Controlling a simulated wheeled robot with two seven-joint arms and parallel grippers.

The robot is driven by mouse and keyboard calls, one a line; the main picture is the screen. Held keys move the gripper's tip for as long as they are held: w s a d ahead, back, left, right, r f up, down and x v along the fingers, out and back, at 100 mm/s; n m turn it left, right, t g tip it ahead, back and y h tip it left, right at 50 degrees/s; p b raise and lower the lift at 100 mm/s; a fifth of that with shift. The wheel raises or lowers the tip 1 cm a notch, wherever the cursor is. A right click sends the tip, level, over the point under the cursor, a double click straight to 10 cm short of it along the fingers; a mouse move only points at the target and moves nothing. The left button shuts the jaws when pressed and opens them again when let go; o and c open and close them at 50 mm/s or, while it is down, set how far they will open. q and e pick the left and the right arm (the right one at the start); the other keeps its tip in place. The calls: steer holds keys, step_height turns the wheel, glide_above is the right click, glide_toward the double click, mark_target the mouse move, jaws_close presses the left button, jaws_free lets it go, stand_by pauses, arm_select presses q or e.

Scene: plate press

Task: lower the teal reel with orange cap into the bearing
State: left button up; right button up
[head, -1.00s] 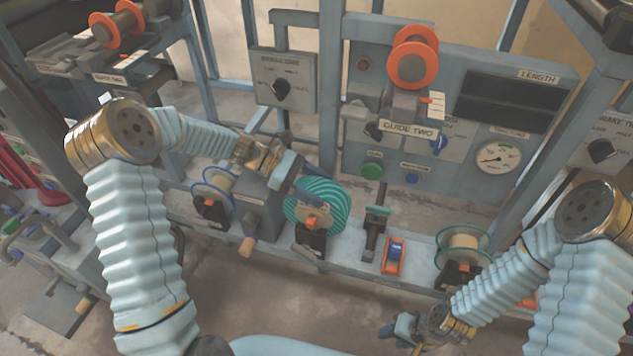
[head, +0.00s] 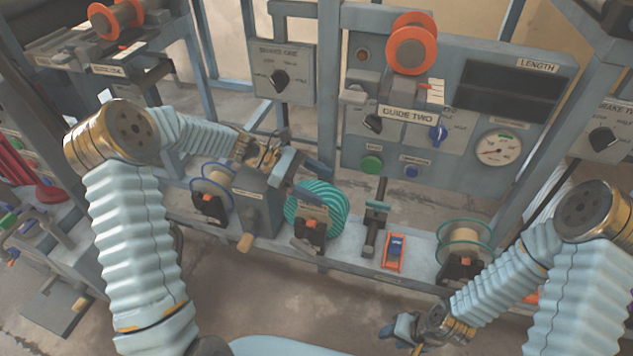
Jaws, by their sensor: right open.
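The teal striped reel (head: 325,203) is at the middle of the bench, with its orange cap (head: 312,225) facing me. The dark bearing (head: 308,242) is directly below the cap; I cannot tell whether the reel rests fully in it. My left gripper (head: 310,181) is at the reel's upper left, its dark fingers close to the reel's top edge. Whether they are closed on the reel is unclear. My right gripper (head: 402,333) is open and empty at the lower middle right, in front of the bench and away from the reel.
A blue-rimmed reel (head: 211,184) and a grey block (head: 258,205) stand left of the teal reel. To its right are a dark upright post (head: 374,225), an orange-and-blue piece (head: 394,251) and a green-rimmed reel (head: 463,240). The GUIDE TWO panel (head: 408,115) rises behind.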

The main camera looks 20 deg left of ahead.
arm_select(q)
steer(key=shift+o, duration=1.2)
steer(key=f, duration=0.1)
steer(key=s+f, duration=0.1)
steer(key=f, duration=0.1)
steer(key=shift+a+f, duration=0.1)
steer(key=shift+f, duration=0.15)
arm_select(e)
steer(key=shift+f, duration=0.4)
arm_select(q)
steer(key=shift+a, duration=0.1)
steer(key=shift+w+a+r, duration=0.1)
steer(key=shift+a+r, duration=0.05)
steer(key=shift+a, duration=0.2)
steer(key=r+v, duration=0.1)
steer(key=v, duration=0.8)
steer(key=d+r+v, duration=0.1)
steer(key=v, duration=0.3)
steer(key=shift+w+a+r, duration=0.2)
steer(key=shift+w+r, duration=0.15)
steer(key=shift+r, duration=0.1)
steer(key=shift+a+r, duration=0.15)
steer(key=shift+r, duration=0.1)
arm_select(e)
steer(key=shift+w, duration=0.15)
